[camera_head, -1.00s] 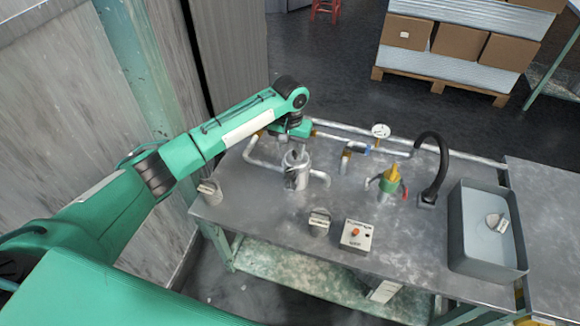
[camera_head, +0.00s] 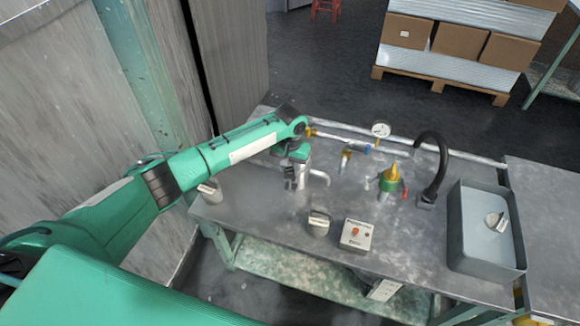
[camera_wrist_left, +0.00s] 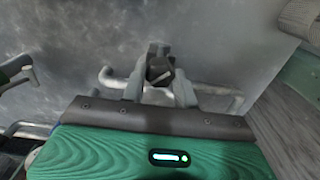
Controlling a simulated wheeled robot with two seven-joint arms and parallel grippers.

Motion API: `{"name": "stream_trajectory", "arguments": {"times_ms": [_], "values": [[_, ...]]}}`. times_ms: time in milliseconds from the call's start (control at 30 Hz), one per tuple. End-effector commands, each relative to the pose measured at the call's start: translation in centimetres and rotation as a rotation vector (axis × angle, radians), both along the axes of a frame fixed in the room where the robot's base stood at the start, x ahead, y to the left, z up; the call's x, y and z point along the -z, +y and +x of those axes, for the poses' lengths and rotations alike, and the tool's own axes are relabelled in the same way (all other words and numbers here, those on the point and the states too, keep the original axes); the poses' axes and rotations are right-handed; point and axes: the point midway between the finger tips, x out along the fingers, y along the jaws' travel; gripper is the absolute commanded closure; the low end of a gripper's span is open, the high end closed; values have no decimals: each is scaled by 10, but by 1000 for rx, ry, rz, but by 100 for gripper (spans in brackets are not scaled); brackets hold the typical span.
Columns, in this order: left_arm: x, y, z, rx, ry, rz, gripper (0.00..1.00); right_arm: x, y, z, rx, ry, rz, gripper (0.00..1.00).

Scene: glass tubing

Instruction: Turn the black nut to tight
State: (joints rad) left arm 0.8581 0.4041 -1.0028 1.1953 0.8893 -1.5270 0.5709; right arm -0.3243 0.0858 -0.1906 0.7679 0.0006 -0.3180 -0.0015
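The black nut (camera_wrist_left: 160,68) shows dark in the left wrist view, on a pale metal pipe fitting. In the head view the nut cannot be made out clearly. My left gripper (camera_head: 290,182) is over the fitting at the left of the bench. In the left wrist view my left gripper (camera_wrist_left: 160,88) has its two grey fingers apart, with the nut between and just beyond them. I cannot tell whether either finger touches it. My right gripper is not in view.
The metal bench (camera_head: 270,225) carries a pressure gauge (camera_head: 381,130), a green and yellow valve (camera_head: 389,181), a black curved spout (camera_head: 441,165), a button box (camera_head: 356,236) and a grey bin (camera_head: 475,250). Pipes run along the back. The bench front is partly clear.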

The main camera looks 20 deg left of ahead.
Motion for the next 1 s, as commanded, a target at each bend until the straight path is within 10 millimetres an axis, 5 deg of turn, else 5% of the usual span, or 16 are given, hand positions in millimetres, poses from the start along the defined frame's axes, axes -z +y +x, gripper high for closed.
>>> {"name": "stream_trajectory", "arguments": {"times_ms": [100, 967, 1000], "values": [[0, 0, 0, 0, 0, 0, 93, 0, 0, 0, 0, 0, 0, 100], [0, 0, 0, 264, 2, 1, 93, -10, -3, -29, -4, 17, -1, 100], [0, 0, 0, 264, 2, 1, 66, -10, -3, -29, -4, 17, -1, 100]]}}
